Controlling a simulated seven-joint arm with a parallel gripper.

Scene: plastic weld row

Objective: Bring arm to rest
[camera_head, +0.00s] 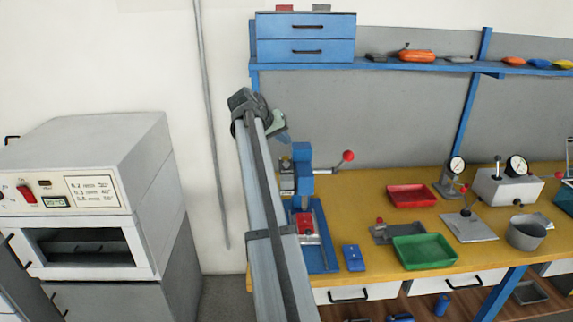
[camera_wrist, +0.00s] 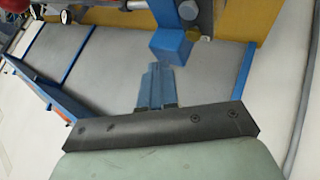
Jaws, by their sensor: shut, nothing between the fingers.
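My arm rises in the foreground of the head view and folds over at its top. A blue block of the press (camera_wrist: 172,46) shows just beyond the fingertips; I cannot tell the exact gap.
The yellow bench (camera_head: 365,205) carries a red tray (camera_head: 411,195), a green tray (camera_head: 424,250), gauges and a grey pot (camera_head: 527,233). A blue shelf (camera_head: 420,67) runs above. A white oven (camera_head: 90,190) stands left, with bare wall between it and my arm.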

